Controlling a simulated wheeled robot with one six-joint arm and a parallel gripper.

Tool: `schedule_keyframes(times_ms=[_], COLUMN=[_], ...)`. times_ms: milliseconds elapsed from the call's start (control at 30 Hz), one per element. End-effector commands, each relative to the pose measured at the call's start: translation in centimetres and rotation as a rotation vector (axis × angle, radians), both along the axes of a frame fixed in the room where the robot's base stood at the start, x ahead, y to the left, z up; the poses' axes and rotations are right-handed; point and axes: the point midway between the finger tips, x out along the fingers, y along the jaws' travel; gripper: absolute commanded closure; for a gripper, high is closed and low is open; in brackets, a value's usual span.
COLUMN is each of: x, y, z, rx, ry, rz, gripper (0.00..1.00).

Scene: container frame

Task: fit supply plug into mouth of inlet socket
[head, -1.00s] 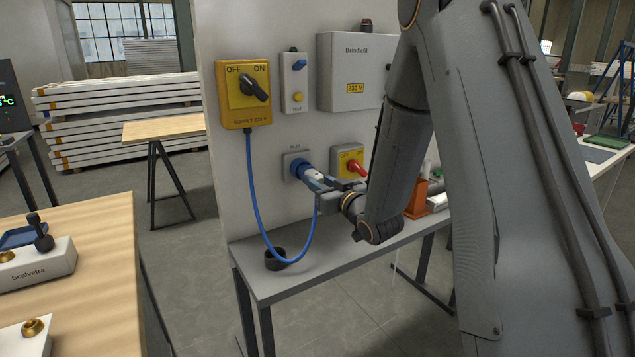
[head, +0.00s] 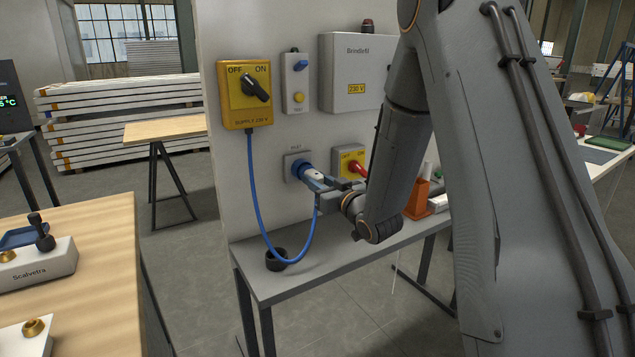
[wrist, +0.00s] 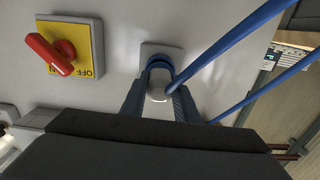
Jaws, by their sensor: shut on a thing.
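The inlet socket (head: 297,166) is a grey wall plate with a blue round mouth, low on the white panel; its plate also shows in the wrist view (wrist: 160,50). My gripper (head: 320,184) is shut on the supply plug (head: 313,176), which is blue and white, with its front at the socket's mouth. In the wrist view my gripper's fingers (wrist: 158,103) stand on both sides of the plug's pale body (wrist: 158,91). The plug looks in line with the socket, but how deep it sits is hidden. The blue cable (head: 256,205) hangs in a loop from the yellow supply switch (head: 246,95).
A red-handled yellow switch (head: 350,163) is right of the socket, close to my gripper. A grey shelf (head: 320,262) below carries a black ring (head: 276,259) and an orange holder (head: 418,200). A wooden bench (head: 100,230) stands at left.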

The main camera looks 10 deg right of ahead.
Motion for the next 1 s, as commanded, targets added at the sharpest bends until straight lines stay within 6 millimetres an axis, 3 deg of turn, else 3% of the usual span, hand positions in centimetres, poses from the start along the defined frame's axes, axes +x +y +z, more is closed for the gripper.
schedule_keyframes(times_ms=[1000], x=[1.1], y=[0.4], z=[0.1], rx=[0.0], ry=[-0.003], rz=[0.0], gripper=[1.0])
